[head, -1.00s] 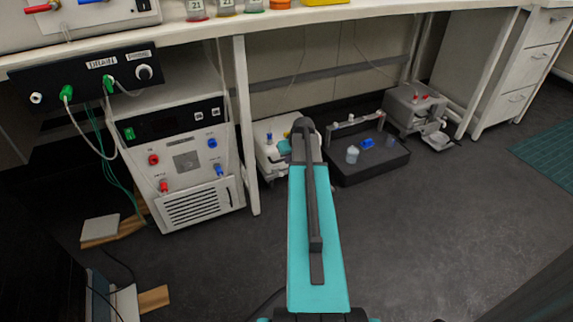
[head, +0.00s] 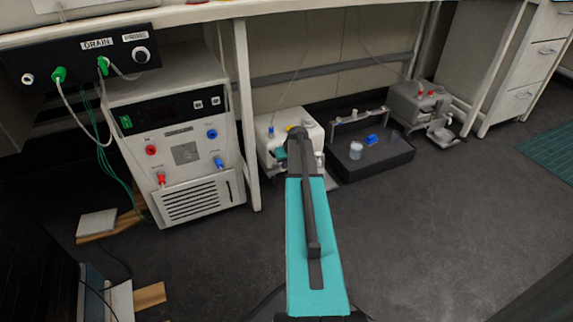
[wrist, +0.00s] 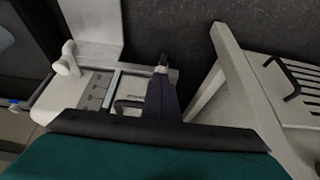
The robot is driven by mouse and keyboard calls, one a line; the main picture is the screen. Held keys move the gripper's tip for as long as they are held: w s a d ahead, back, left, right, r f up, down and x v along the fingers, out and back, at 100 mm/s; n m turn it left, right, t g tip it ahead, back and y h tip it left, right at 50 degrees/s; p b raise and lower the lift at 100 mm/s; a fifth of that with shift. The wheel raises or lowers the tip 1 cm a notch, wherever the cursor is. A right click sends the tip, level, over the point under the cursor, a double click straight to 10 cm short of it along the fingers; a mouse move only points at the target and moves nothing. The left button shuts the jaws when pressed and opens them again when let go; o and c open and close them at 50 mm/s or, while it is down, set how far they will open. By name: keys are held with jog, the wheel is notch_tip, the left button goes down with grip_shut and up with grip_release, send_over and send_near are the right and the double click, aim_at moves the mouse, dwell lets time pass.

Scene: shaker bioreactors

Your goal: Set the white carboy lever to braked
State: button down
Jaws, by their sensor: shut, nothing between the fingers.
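The white carboy (head: 311,127) stands on the floor under the bench, with a blue and a yellow fitting on top. My teal arm reaches towards it and covers its lower middle. My gripper is hidden behind the arm in the head view. In the wrist view my gripper (wrist: 161,82) shows as a dark narrow shape, shut with nothing held. It is close to a pale unit with a marked grey panel (wrist: 95,91) and a white knob on a stem (wrist: 68,62). I cannot tell whether that knob is the lever, or its setting. Contact is unclear.
A white chiller unit (head: 185,148) stands left of the carboy, beyond a white bench leg (head: 244,120). A dark tray (head: 372,160) with small items and a grey pump unit (head: 416,100) are to the right.

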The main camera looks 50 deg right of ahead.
jog(key=shift+w+d+f, duration=0.1)
jog(key=shift+w+f, duration=0.15)
jog(key=shift+f, duration=0.35)
